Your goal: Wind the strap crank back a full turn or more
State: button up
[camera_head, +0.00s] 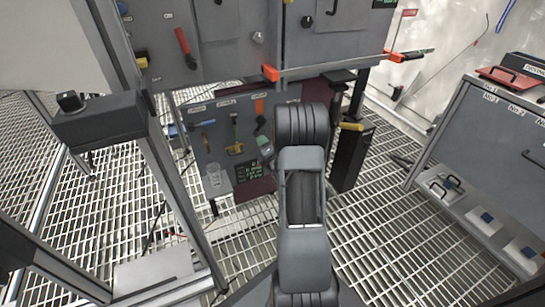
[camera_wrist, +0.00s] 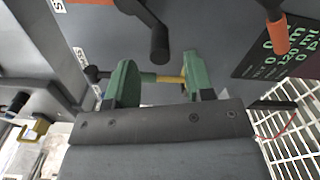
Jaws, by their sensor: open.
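In the wrist view, my gripper (camera_wrist: 160,78) has its two green fingers apart. A thin rod with a yellow section (camera_wrist: 170,79) shows between the fingers, and a dark knob (camera_wrist: 95,73) sits left of them. I cannot tell whether a finger touches the rod, or whether it is the strap crank. In the head view, my arm covers my gripper. A yellow handle (camera_head: 351,127) sits at the top of a black post (camera_head: 349,160), just right of my arm; I cannot tell whether it is the same part.
A lower panel (camera_head: 215,135) with several tools and a small screen (camera_head: 250,172) stands left of my arm. A grey cabinet (camera_head: 240,40) is above it. A grey bench (camera_head: 490,135) stands at right, a metal frame (camera_head: 105,120) at left. Grating floor (camera_head: 375,240) is open at lower right.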

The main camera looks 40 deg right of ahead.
jog(key=p+v, duration=0.2)
jog(key=v, duration=0.8)
jog(key=shift+s, duration=0.25)
jog(key=shift+r, duration=0.1)
jog(key=w+a+r+m+g+y+p, duration=0.1)
jog(key=a+r+m+g+p, duration=0.35)
jog(key=r+p, duration=0.8)
jog(key=w+a+r+m+g+y+p, duration=0.1)
jog(key=w+a+r+m+g+p, duration=0.3)
jog(key=r+p, duration=0.9)
jog(key=s+a+r+m+g+y+p, duration=0.1)
jog(key=s+a+r+m+p, duration=0.4)
jog(key=r, duration=0.8)
jog(key=s+a+r+m+g+y+p, duration=0.1)
jog(key=s+a+r+m+g+p, duration=0.3)
jog(key=s+a+r+p, duration=0.4)
jog(key=s+a+r, duration=0.2)
jog(key=s+r, duration=0.2)
jog(key=r, duration=0.1)
jog(key=shift+a+m+y+p, duration=0.25)
jog(key=shift+m+y+p, duration=0.1)
jog(key=shift+y, duration=0.05)
jog(key=shift+s+r, duration=0.1)
jog(key=shift+c, duration=0.6)
jog(key=shift+d, duration=0.1)
